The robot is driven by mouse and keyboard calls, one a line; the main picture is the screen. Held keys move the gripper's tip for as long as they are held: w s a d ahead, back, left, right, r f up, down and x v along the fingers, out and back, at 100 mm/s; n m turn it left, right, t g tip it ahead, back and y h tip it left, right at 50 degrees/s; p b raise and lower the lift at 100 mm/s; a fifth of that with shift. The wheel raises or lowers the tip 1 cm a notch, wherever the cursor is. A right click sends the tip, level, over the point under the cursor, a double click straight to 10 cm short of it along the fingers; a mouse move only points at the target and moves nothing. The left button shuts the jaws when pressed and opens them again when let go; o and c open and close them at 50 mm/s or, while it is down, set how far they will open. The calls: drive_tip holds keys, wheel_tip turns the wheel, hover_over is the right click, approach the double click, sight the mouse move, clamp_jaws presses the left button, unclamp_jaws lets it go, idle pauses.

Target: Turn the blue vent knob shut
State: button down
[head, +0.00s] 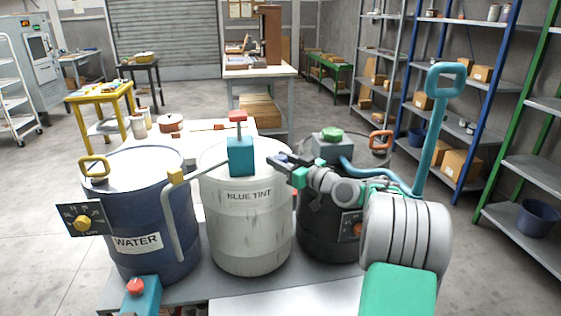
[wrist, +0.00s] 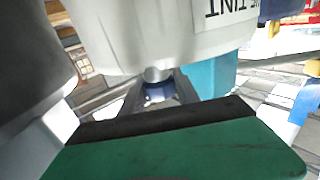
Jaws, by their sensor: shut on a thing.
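The blue vent knob (wrist: 158,90) shows in the wrist view, with a round grey end at the wall of the white drum marked BLUE TINT (head: 248,225). My gripper's dark fingers (wrist: 155,98) stand on both sides of the knob and are shut on it. In the head view my gripper (head: 281,161) reaches in from the right to the upper right side of the white drum. There the fingers mostly hide the knob, and I cannot tell its turn angle. A teal box with a red top (head: 240,153) sits at the drum's front rim.
A blue drum marked WATER (head: 150,205) stands left, with a bent grey pipe (head: 180,220) between it and the white drum. A dark drum (head: 318,225) stands right, partly behind my arm. A teal pipe with a loop handle (head: 432,130) rises at right.

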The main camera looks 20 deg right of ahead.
drive_tip(key=m+h, duration=0.1)
drive_tip(key=h, duration=0.1)
drive_tip(key=m+t+h+b, duration=0.1)
drive_tip(key=shift+a+m+h, duration=0.2)
drive_tip(key=shift+m+h, duration=0.1)
drive_tip(key=shift+h, duration=0.1)
drive_tip(key=m+h+p, duration=0.1)
drive_tip(key=m+h, duration=0.2)
drive_tip(key=h, duration=0.2)
drive_tip(key=shift+a, duration=0.1)
drive_tip(key=m+h+b, duration=0.1)
drive_tip(key=m+h, duration=0.1)
drive_tip(key=h, duration=0.1)
drive_tip(key=shift+f, duration=0.15)
drive_tip(key=shift+d+m+g+h+b, duration=0.2)
drive_tip(key=shift+m+g+h+b, duration=0.55)
drive_tip(key=shift+h, duration=0.55)
drive_tip(key=shift+d+m, duration=0.1)
drive_tip(key=shift+m, duration=0.15)
drive_tip(key=c, duration=0.9)
unclamp_jaws()
